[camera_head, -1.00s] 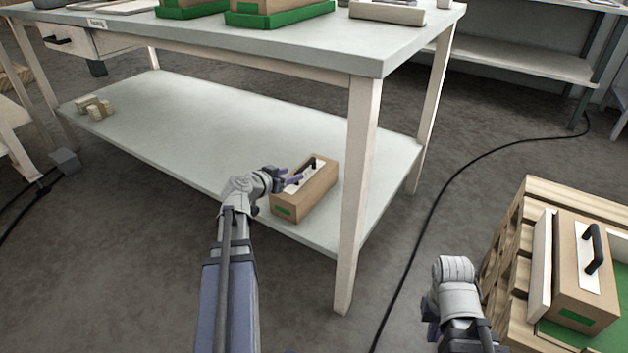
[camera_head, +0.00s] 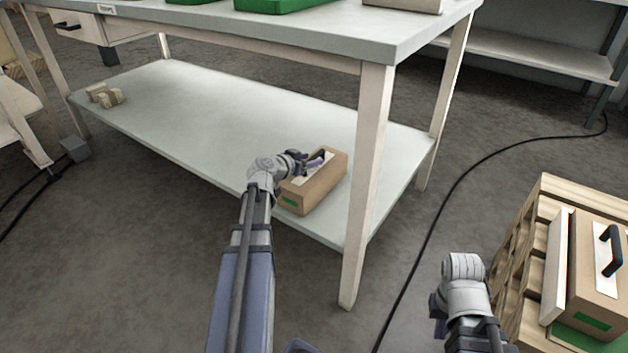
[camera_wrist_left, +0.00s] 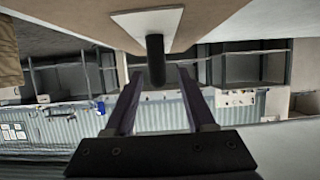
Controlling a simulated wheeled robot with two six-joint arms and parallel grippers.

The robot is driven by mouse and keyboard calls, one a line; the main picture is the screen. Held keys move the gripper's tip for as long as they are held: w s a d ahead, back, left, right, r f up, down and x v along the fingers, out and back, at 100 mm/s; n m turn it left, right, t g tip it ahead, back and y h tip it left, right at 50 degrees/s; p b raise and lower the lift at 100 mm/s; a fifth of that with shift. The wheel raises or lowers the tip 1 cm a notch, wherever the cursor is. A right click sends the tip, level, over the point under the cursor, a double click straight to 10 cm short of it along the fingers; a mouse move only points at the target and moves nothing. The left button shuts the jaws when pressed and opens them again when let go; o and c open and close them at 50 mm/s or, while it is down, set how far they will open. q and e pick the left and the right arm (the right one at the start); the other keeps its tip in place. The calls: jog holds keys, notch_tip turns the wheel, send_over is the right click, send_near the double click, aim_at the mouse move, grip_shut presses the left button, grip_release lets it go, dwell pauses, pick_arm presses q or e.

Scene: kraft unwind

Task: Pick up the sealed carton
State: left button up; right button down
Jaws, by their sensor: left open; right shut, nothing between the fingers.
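A tan carton (camera_head: 322,188) with a white top panel and a green label sits on the lower shelf of the workbench. My left gripper (camera_head: 318,160) is at the top of this carton, with its fingers over the white panel. In the left wrist view the carton's black handle (camera_wrist_left: 155,62) stands between the tips of my open left fingers (camera_wrist_left: 158,78), with a gap on each side. In the head view the handle is mostly hidden by the gripper. My right gripper (camera_head: 438,312) hangs low beside the pallet, away from the carton, its fingers hardly visible.
The shelf (camera_head: 215,115) is clear apart from small tan blocks (camera_head: 104,95) at its left end. A bench leg (camera_head: 366,190) stands just right of the carton. A second handled carton (camera_head: 597,262) sits on a wooden pallet (camera_head: 530,245) at right. A black cable crosses the floor.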

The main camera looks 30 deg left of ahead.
pick_arm(q)
jog(key=x, duration=0.2)
jog(key=shift+w+f+b, duration=0.1)
jog(key=shift+w+b, duration=0.25)
jog(key=shift+b, duration=0.05)
jog(key=shift+c, duration=0.2)
grip_shut()
dwell(0.8)
